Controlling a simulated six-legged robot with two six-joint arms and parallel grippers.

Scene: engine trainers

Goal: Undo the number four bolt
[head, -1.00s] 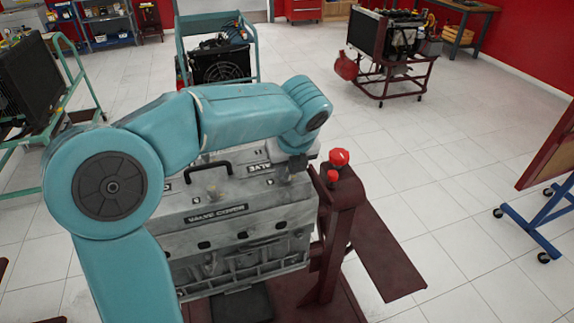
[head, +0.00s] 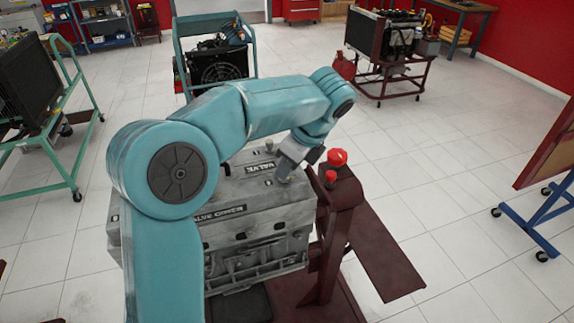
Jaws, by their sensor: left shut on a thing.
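The grey engine block (head: 260,255) with its valve cover (head: 262,190) stands on a dark red stand. The cover has "VALVE" lettering on top and a "VALVE COVER" label on its front. My left arm reaches across it from the left. My left gripper (head: 284,178) points down, tilted, at the right end of the cover top. It is shut on a bolt there, which the fingers hide. I cannot read the bolt's number. My arm covers the left part of the cover. My right gripper is not in view.
Two red knobs (head: 337,157) top the stand's post just right of the gripper. A dark red plate (head: 375,262) juts out to the right. A trolley (head: 215,60) stands behind the engine. Open tiled floor lies to the right.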

